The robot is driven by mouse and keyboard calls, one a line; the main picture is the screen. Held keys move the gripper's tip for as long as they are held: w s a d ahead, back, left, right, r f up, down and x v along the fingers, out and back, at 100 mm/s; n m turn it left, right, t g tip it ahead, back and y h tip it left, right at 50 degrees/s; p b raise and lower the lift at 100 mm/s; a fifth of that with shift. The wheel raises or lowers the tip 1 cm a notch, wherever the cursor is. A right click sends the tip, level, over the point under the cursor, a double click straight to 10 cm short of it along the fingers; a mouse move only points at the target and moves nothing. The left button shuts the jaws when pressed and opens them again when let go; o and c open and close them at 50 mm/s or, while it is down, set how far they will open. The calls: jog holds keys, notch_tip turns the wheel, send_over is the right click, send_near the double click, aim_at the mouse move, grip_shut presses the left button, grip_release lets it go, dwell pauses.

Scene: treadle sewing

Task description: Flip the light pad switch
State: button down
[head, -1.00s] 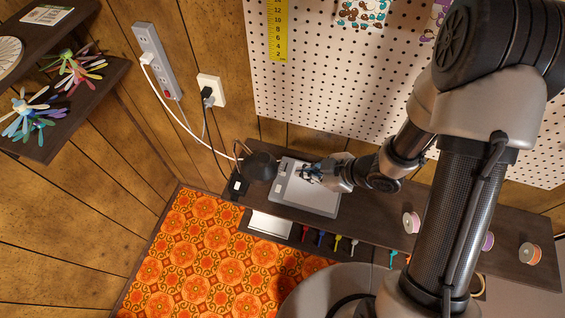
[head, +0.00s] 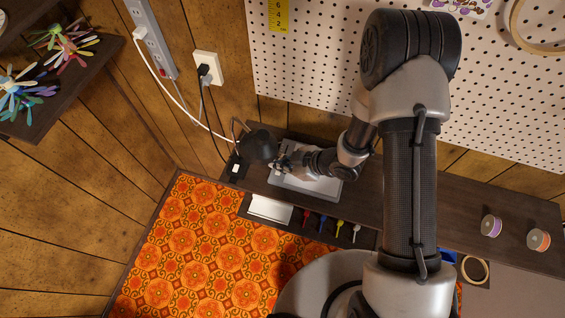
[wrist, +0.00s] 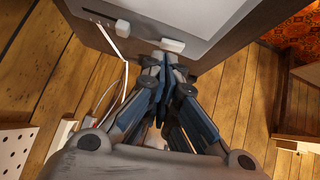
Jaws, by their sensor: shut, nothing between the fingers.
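The light pad (head: 318,188) is a pale flat panel lying on the dark wooden shelf; its corner also shows at the top of the wrist view (wrist: 205,14). A small white block (wrist: 173,45) sits at the pad's near edge, just beyond my fingertips; it may be the switch, but I cannot be sure. My gripper (wrist: 167,62) is shut and empty, with its tips close to this block; contact cannot be told. In the head view my gripper (head: 278,166) is over the pad's left end, beside the dark lamp head, and partly covers the pad.
The dark lamp (head: 258,146) stands close to my gripper. A black box with a white top (head: 236,170) sits at the shelf's left end. Cables run up to the wall outlet (head: 207,69) and the power strip (head: 154,40). Thread spools (head: 491,226) stand farther right.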

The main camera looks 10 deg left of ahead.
jog(key=shift+f, duration=0.2)
jog(key=shift+w+f, duration=0.15)
jog(key=shift+f, duration=0.2)
jog(key=shift+w+d+f, duration=0.15)
jog(key=shift+w+f, duration=0.05)
jog(key=shift+w, duration=0.35)
jog(key=shift+s, duration=0.1)
